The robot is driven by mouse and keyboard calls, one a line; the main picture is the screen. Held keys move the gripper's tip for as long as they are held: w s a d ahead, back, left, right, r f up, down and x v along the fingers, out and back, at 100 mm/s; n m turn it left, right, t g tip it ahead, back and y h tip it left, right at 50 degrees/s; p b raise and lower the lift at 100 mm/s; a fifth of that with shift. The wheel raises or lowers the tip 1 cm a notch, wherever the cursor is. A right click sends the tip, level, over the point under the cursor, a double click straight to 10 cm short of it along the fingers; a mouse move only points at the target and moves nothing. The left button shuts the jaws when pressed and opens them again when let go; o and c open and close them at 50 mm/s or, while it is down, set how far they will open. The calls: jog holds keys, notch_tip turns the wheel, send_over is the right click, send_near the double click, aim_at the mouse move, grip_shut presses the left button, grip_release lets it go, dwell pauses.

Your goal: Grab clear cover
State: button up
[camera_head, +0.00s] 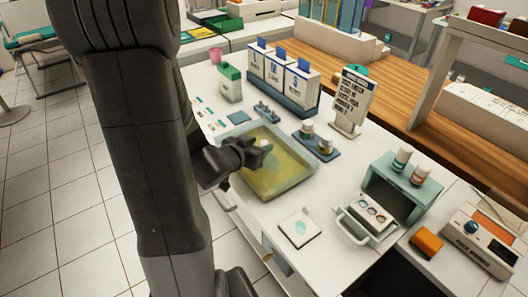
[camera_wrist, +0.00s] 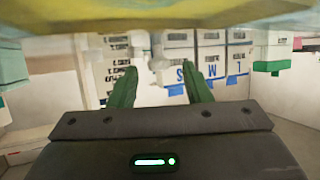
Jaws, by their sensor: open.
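My gripper (camera_head: 257,150) is low over the left side of a shallow tray (camera_head: 308,176) with a yellowish, see-through inside. It is tilted, with its fingertips toward the tray's middle. In the wrist view my gripper (camera_wrist: 160,84) has two green fingers spread apart, with no clear cover seen between them. A yellow and teal band, likely the tray, crosses the top of that view, close to the camera. A small pale thing shows by the fingertips in the head view, too small to name. I cannot pick out a separate clear cover with certainty.
A white pad (camera_head: 300,237) and a green box unit (camera_head: 398,190) are nearer right.

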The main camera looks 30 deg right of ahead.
aim_at(264, 142)
jog(key=x, duration=0.3)
jog(key=shift+d, duration=0.15)
jog(key=shift+c, duration=0.4)
grip_shut()
